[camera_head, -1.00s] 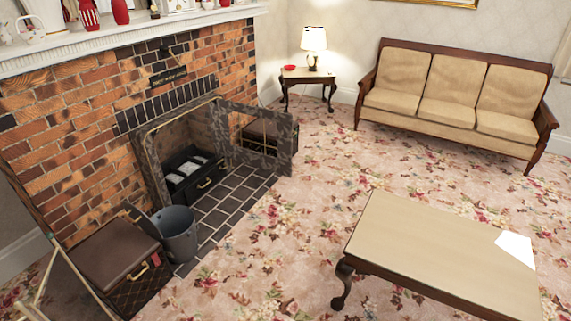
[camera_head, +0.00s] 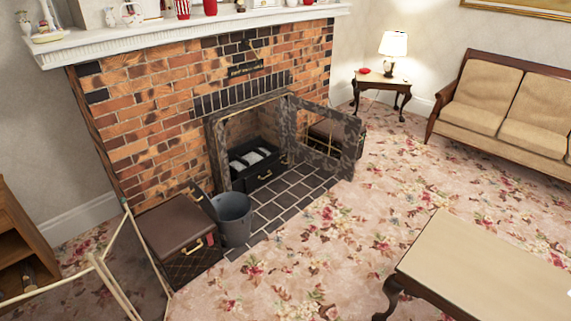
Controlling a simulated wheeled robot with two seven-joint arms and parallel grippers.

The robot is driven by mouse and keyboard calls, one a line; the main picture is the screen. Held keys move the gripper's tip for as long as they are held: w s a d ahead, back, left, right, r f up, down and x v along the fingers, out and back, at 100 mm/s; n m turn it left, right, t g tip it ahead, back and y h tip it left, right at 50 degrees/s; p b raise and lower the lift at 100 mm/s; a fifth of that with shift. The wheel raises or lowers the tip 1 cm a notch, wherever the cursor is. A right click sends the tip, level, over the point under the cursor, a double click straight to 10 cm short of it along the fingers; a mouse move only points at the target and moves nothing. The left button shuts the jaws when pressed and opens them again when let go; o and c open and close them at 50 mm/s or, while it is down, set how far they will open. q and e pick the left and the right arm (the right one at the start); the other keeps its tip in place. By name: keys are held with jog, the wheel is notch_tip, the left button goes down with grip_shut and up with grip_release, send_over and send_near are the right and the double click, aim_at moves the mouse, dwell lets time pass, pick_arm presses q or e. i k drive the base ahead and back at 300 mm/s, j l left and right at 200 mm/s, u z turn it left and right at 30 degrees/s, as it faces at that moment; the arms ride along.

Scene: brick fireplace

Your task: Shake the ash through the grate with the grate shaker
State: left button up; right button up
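The brick fireplace (camera_head: 160,120) stands at the left centre with its opening facing me. Inside it sits a black grate box (camera_head: 262,178) with pale pieces lying on top and a brass-coloured handle on its front. I cannot make out a separate shaker. The mesh fire door (camera_head: 325,138) is swung open to the right. A grey bucket (camera_head: 234,218) stands on the dark tiled hearth (camera_head: 290,197), left of the opening. Neither of my grippers shows in the head view.
A brown-topped box (camera_head: 175,226) stands left of the bucket, with a pale folding frame (camera_head: 110,280) before it. A low table (camera_head: 480,270) stands at the lower right and a sofa (camera_head: 510,105) behind it. Open flowered carpet (camera_head: 300,270) lies between table and hearth.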

aim_at(284, 161)
jog(key=i+l, duration=0.15)
jog(key=i, duration=0.85)
jog(key=i+l, duration=0.15)
jog(key=i, duration=0.8)
jog(key=i+l, duration=0.15)
jog(key=i, duration=0.85)
